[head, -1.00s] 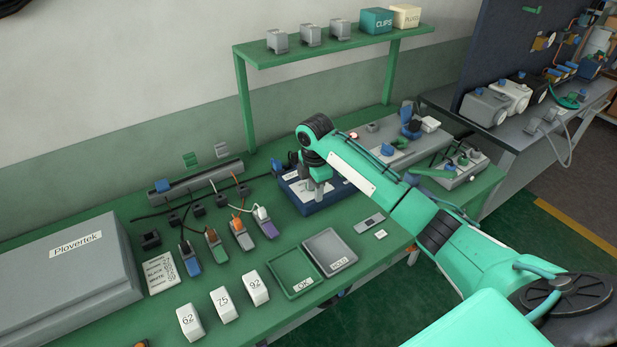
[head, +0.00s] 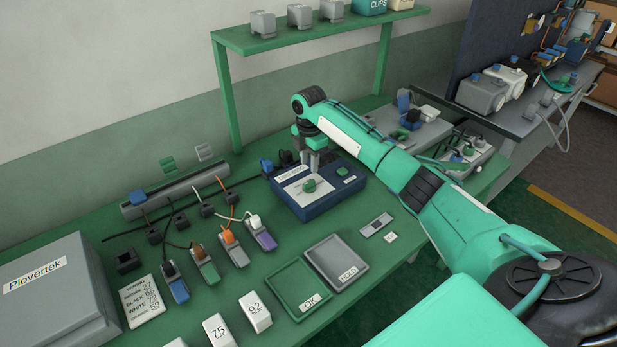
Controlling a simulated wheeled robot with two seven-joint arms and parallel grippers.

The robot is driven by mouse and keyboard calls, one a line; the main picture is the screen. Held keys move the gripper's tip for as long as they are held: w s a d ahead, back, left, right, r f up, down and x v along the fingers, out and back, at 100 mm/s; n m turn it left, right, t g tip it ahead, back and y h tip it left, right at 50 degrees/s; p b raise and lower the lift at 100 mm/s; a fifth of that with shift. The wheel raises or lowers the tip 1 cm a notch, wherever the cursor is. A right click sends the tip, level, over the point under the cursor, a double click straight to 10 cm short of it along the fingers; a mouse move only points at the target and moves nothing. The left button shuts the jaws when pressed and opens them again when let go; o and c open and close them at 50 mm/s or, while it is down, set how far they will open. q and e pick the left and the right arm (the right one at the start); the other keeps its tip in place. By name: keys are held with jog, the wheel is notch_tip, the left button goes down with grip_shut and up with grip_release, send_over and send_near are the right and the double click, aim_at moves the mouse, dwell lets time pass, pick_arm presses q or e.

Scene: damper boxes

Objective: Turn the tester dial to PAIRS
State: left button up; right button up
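The tester is a dark blue box (head: 304,211) with a pale top panel, standing on the green bench. Its green dial (head: 310,185) sits in the middle of the panel. The lettering around the dial is too small to read. My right gripper (head: 312,172) points down over the tester, just behind the dial in the picture. Its fingertips are close to the dial; I cannot tell whether they touch it or how far apart they are. My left gripper is not in view.
A green OK tray (head: 277,283) and a grey HOLD tray (head: 318,254) lie in front of the tester. Several small colored dampers with wires stand to the left, by a grey rail (head: 176,190). A grey Plovertek case (head: 55,310) fills the left corner. A green shelf (head: 290,36) stands behind.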

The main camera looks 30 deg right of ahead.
aim_at(309, 182)
notch_tip(309, 182, down, 6)
jog(key=shift+f+p, duration=0.1)
jog(key=shift+p, duration=0.4)
jog(key=shift+f, duration=0.65)
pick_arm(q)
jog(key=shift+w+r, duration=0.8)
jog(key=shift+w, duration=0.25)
pick_arm(e)
grip_shut()
